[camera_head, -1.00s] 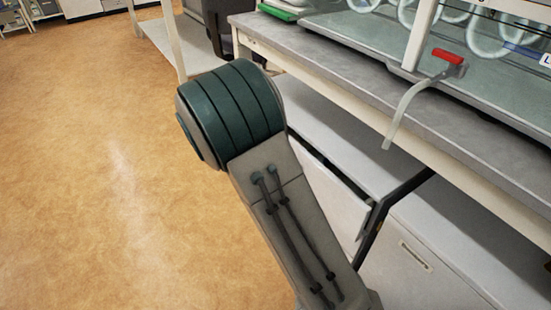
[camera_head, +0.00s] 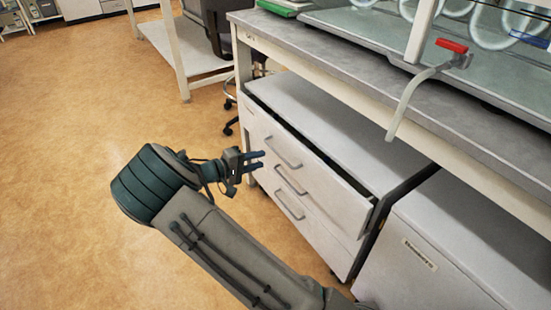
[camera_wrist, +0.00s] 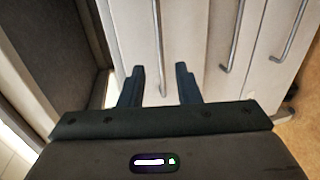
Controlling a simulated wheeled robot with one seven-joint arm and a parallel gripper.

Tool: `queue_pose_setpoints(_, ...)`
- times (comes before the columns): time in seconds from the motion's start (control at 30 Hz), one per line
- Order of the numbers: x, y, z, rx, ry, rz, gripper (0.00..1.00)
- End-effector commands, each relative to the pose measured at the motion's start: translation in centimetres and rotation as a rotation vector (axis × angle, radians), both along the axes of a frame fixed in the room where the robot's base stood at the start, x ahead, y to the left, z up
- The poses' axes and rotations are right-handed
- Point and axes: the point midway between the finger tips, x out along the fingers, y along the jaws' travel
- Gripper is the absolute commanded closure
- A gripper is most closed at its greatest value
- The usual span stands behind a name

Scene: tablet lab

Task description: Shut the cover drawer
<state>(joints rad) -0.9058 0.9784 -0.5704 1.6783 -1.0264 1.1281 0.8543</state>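A white drawer unit under the bench shows in the head view, with drawers one above another. Its top drawer (camera_head: 318,172) stands pulled out a little, with a dark gap behind its front's upper edge. No label shows which is the cover drawer. My gripper (camera_head: 262,160) is open and empty, its fingers pointing right towards the drawer fronts near their left end. In the wrist view the gripper (camera_wrist: 159,68) has its two fingers apart, with the top drawer's handle (camera_wrist: 157,45) between and beyond them. Contact cannot be told.
A grey bench top (camera_head: 330,45) overhangs the drawers. A curved pale pipe with a red-handled tap (camera_head: 452,46) hangs over its front edge. A white cabinet (camera_head: 425,265) stands right of the drawers. A chair (camera_head: 228,100) is behind. The floor to the left is clear.

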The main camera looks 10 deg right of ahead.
Motion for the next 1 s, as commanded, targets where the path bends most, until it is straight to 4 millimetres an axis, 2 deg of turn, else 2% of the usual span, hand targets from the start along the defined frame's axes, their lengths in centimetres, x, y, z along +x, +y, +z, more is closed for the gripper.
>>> queue_pose_setpoints(0.1, 0.9, -2.5, -0.8, 0.000, 0.001, -0.004, 0.70)
queue_pose_setpoints(0.3, 2.1, -5.2, -1.3, 0.000, 0.000, -0.001, 0.70)
queue_pose_setpoints(0.5, 2.6, -6.4, -1.5, 0.000, 0.001, 0.000, 0.70)
queue_pose_setpoints(0.77, 2.7, -6.5, -1.4, 0.001, 0.001, 0.000, 0.70)
queue_pose_setpoints(0.9, 2.7, -6.6, -1.4, 0.001, 0.001, 0.000, 1.00)
queue_pose_setpoints(1.0, 2.7, -6.6, -1.4, 0.001, 0.001, 0.000, 1.00)
